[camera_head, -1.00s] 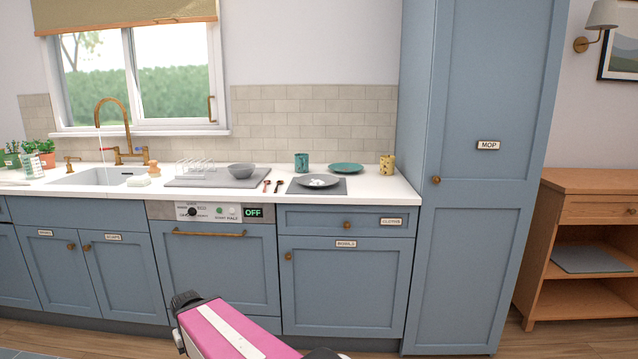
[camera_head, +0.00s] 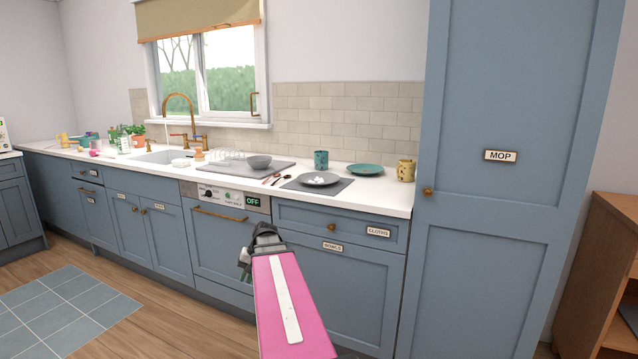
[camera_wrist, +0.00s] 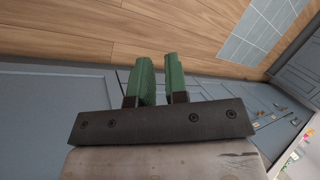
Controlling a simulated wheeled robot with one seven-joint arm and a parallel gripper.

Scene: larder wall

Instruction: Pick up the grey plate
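The grey plate (camera_head: 333,181) lies on a dark grey mat (camera_head: 344,187) on the white counter, right of the sink. Small white things (camera_head: 319,180) lie on the plate. My gripper (camera_head: 245,262) is in front of the lower cabinets, below the counter edge and well apart from the plate. In the wrist view, its two green fingers (camera_wrist: 160,78) stand apart with nothing between them. The plate is not in the wrist view.
Near the plate stand a teal cup (camera_head: 321,159), a teal plate (camera_head: 366,170), a yellow patterned mug (camera_head: 406,170) and a grey bowl (camera_head: 259,162). Dark and reddish spoons (camera_head: 272,178) lie left of the mat. A tall MOP cupboard (camera_head: 510,200) stands at the right.

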